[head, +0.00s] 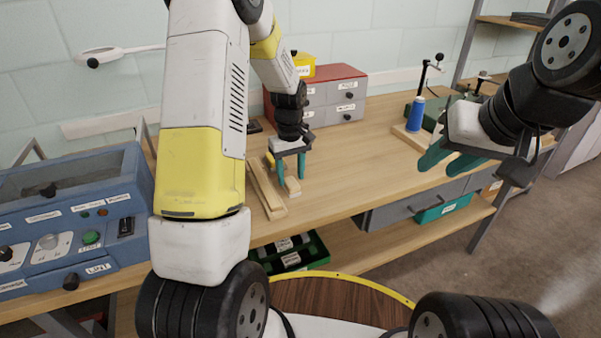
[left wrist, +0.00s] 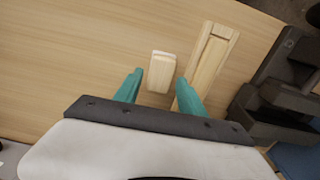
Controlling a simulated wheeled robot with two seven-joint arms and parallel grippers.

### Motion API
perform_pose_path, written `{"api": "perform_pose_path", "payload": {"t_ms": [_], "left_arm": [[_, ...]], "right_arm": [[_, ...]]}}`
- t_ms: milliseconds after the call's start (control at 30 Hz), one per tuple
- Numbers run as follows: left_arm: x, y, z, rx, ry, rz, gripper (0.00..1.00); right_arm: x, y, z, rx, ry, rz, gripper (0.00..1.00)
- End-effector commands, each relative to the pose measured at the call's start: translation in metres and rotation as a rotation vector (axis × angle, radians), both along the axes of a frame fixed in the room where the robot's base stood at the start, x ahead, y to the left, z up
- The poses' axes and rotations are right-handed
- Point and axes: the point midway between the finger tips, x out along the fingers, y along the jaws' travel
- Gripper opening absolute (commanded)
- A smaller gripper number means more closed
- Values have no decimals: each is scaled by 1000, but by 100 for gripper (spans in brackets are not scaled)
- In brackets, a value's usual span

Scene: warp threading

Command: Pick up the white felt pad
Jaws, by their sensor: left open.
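A small pale block (head: 292,187) lies on the workbench; it looks like wood with a whitish lower edge in the head view, and I cannot clearly make out white felt on it. It also shows in the left wrist view (left wrist: 161,72), just ahead of and between the fingertips. My left gripper (head: 290,178) points down over it, open, with teal fingers apart on either side; the left wrist view shows them too (left wrist: 160,85). The block is not gripped. My right gripper (head: 434,168) hangs at the right with its teal fingertips apart and nothing between them.
A long wooden piece (head: 262,190) with a raised rim lies beside the block, close to one left finger. A blue control box (head: 70,215) is at left. The bench middle is clear.

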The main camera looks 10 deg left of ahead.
Motion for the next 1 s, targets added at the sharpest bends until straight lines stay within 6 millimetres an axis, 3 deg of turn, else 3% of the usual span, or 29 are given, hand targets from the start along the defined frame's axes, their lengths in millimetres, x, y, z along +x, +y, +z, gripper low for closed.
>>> {"api": "perform_pose_path", "payload": {"t_ms": [200,467,567,733,1000], "left_arm": [[-2,-1,-31,0,3,0,47],[-1,-1,-35,0,0,-1,47],[-2,-1,-35,0,0,-1,34],[-1,-1,-35,0,0,-1,0],[-1,-1,-34,0,0,-1,0]], "right_arm": [[0,0,0,0,0,0,36],[0,0,0,0,0,0,36],[0,0,0,0,0,0,36],[0,0,0,0,0,0,36],[0,0,0,0,0,0,36]]}}
